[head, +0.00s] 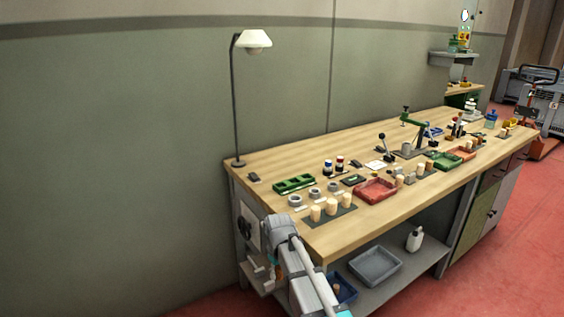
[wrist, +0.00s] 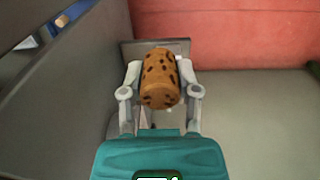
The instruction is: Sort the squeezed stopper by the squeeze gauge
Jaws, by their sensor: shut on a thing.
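In the wrist view my gripper (wrist: 160,84) is shut on a brown cork stopper with dark specks (wrist: 160,76). The stopper stands lengthwise between the two fingers, with its near end face toward the camera. In the head view my arm is at the bottom, by the near left end of the bench, and the gripper's fingers and the held stopper cannot be made out. On the bench are a red tray (head: 375,191), a green tray (head: 443,161) and an orange tray (head: 462,153). A green lever device (head: 424,122) stands farther back; I cannot tell which device is the squeeze gauge.
Several pale stoppers (head: 331,207) stand on a dark mat at the bench's near corner, beside grey rings (head: 295,200). A green block with recesses (head: 294,183) lies behind. A lamp (head: 253,39) rises at the back left. The lower shelf holds a grey bin (head: 375,267) and a white bottle (head: 414,240).

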